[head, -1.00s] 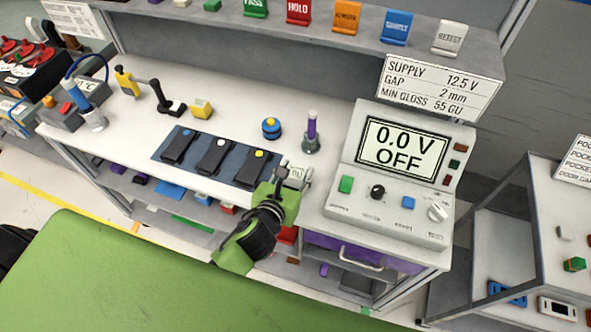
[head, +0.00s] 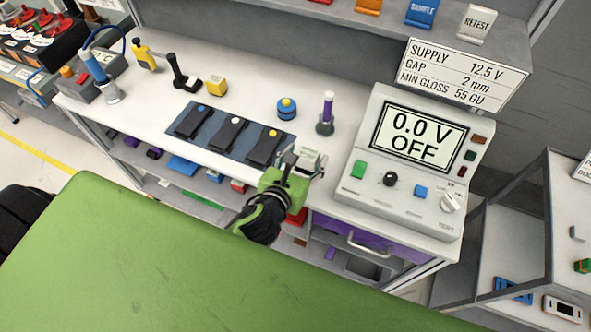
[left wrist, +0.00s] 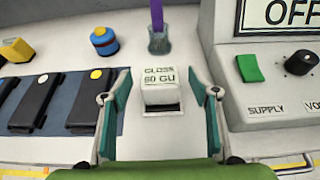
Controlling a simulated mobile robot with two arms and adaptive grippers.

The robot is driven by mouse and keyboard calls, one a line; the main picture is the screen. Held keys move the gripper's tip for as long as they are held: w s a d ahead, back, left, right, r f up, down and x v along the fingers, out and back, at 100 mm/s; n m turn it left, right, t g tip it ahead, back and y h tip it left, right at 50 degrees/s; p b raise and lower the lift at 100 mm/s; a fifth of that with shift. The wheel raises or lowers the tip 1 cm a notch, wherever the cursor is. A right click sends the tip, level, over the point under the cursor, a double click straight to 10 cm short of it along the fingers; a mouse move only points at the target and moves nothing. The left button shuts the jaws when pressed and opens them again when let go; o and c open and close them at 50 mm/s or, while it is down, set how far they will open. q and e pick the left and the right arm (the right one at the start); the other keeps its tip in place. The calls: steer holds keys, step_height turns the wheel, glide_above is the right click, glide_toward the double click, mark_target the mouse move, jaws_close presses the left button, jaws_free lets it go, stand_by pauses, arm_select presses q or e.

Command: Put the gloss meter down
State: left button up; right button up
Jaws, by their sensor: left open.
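The gloss meter (left wrist: 161,93), a small white box marked "GLOSS 60 GU", sits on the white bench top between the dark pad mat and the supply unit. In the head view the meter (head: 311,158) is partly hidden by my left gripper (head: 302,165). In the left wrist view the left gripper (left wrist: 158,105) is open, with one finger on each side of the meter and a visible gap on both sides. My right gripper is not in view.
The supply unit (head: 409,175), reading "0.0 V OFF", stands to the right. The blue mat (head: 210,147) with three dark pads lies to the left. A blue round piece (head: 287,110) and a purple-topped tool (head: 326,118) stand behind.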

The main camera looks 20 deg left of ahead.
arm_select(q)
steer(key=b+v, duration=0.1)
steer(key=v, duration=0.8)
steer(key=shift+s+r, duration=0.2)
steer(key=shift+s, duration=0.1)
